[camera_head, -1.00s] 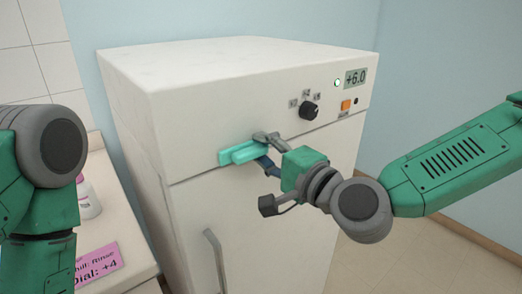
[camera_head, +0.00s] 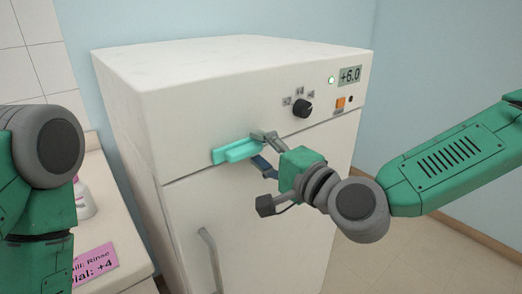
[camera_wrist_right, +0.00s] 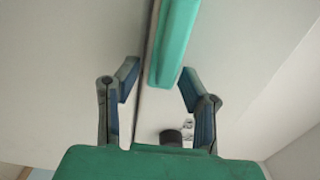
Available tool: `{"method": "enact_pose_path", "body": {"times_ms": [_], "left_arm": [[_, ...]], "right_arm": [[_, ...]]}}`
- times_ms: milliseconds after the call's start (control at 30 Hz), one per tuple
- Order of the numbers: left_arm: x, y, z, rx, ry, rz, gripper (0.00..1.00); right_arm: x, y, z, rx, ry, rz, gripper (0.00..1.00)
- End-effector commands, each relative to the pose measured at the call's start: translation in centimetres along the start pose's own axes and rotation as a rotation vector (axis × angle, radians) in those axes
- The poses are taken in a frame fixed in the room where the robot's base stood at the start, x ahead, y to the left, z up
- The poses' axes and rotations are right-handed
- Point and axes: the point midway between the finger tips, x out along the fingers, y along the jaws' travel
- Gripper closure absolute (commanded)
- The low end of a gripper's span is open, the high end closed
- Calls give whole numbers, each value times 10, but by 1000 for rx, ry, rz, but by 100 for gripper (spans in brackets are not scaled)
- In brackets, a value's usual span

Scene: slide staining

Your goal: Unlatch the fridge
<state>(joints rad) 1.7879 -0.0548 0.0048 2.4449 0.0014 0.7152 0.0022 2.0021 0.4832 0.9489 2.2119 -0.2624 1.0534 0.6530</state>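The white fridge (camera_head: 250,230) stands in the middle of the head view, with its door shut. A teal latch (camera_head: 235,151) lies across the seam between the upper panel and the door; it also shows in the right wrist view (camera_wrist_right: 175,40). My right gripper (camera_head: 259,149) is open at the latch's right end. In the wrist view its fingertips (camera_wrist_right: 159,82) are spread, with the near end of the latch between them or just ahead, closer to the right finger. I cannot tell whether they touch. Of my left arm only upper links show; its gripper is out of view.
The upper panel has a black dial (camera_head: 302,108), an orange switch (camera_head: 340,103) and a display reading +6.0 (camera_head: 349,75). A grey door handle (camera_head: 210,258) is below the latch. A counter at left holds a pink note (camera_head: 95,267) and a white bottle (camera_head: 83,201).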

Motion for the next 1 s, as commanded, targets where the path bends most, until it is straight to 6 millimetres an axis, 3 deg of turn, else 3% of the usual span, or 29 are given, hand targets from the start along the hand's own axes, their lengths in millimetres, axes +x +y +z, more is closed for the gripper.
{"method": "enact_pose_path", "body": {"times_ms": [500,867,1000], "left_arm": [[0,0,1,0,-2,0,60],[0,0,-1,0,-4,0,60],[0,0,-1,0,-4,0,60]], "right_arm": [[-70,2,-4,3,1,2,64],[-75,3,-3,2,1,2,64],[-76,23,2,-20,-15,55,64]]}}
